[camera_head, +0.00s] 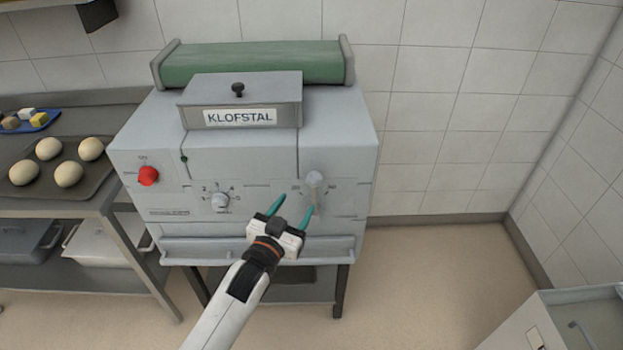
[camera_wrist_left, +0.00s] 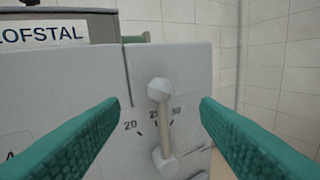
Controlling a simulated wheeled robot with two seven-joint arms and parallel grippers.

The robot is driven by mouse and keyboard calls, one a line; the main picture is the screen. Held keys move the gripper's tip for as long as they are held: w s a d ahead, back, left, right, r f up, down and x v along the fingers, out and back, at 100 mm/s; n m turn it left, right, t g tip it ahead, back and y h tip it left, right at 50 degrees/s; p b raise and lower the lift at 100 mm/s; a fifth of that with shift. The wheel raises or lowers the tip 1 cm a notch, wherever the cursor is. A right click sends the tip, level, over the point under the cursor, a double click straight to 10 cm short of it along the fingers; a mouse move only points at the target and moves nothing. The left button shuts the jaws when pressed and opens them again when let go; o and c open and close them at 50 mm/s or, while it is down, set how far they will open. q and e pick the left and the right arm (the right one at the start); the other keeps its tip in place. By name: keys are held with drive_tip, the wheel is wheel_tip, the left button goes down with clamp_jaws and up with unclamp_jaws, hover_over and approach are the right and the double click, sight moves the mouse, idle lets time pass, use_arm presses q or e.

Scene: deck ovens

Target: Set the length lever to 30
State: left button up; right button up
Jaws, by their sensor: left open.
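The length lever (camera_head: 315,184) is a pale grey lever on the right part of the machine's front. In the left wrist view the lever (camera_wrist_left: 165,128) stands nearly upright, its round knob above its pivot. Its scale shows 20 at left and 30 at right; the lever partly covers the mark between, which seems to read 25. My left gripper (camera_head: 291,211) has teal fingers and is open in front of the machine, just below and left of the lever in the head view. In the left wrist view its fingers (camera_wrist_left: 160,105) are on either side of the lever, apart from it. My right gripper is out of view.
The grey KLOFSTAL machine (camera_head: 245,145) has a red knob (camera_head: 148,176), a smaller dial (camera_head: 220,201) and a front ledge (camera_head: 255,250). A shelf with dough balls (camera_head: 68,174) stands at left. The floor at right (camera_head: 440,270) is clear up to a grey cabinet (camera_head: 570,325).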

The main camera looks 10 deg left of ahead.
sight(312, 182)
use_arm(q)
drive_tip(key=p+x, duration=0.1)
drive_tip(key=x, duration=0.9)
clamp_jaws()
drive_tip(key=shift+d, duration=0.1)
